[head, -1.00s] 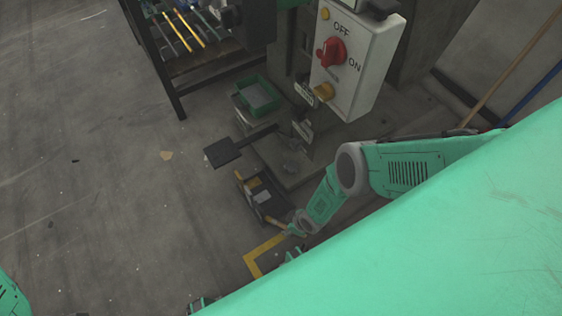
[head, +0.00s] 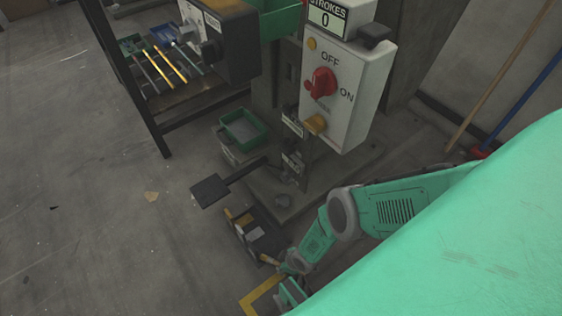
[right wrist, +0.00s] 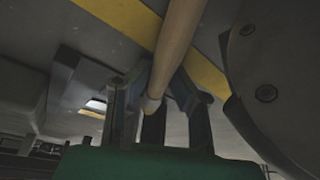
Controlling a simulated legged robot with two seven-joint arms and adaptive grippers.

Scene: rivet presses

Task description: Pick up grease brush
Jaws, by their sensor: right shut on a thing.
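A round wooden handle, which I take as the grease brush (right wrist: 178,45), runs between the fingers of my right gripper (right wrist: 158,100) in the right wrist view. The fingers are shut on it, near a paler end. Its other end and any bristles are outside that view. My right fingers are hard to make out there. My left gripper is not in view.
A rivet press with a white control box (head: 345,85) stands above my right arm. A black pedal (head: 210,190) juts out left of its base. A green bin (head: 243,130) and a tool rack (head: 190,98) are behind.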

